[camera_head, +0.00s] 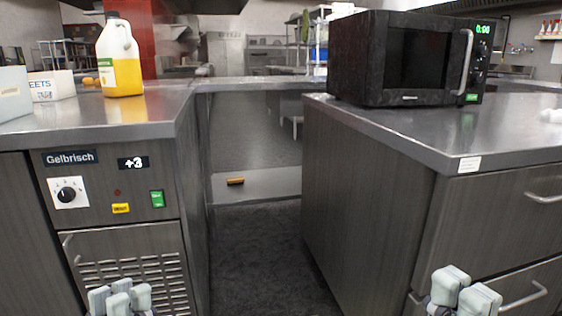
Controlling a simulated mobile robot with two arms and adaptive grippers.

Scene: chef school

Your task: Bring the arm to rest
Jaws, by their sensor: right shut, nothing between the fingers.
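My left gripper (120,298) shows at the bottom left edge of the head view, low in front of the vented door of the left counter. Only its pale fingertips are in view, close together, and I cannot tell whether they are open or shut. My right gripper (465,292) shows at the bottom right, in front of the drawers of the right counter. It is shut and empty. Both arms are out of view below the picture.
A left counter (150,115) holds a jug of yellow liquid (122,75) and white boxes. A right counter (400,125) holds a black microwave (400,60). Between them is a gap with dark floor (260,255); a small orange-brown object (235,181) lies at its far end.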

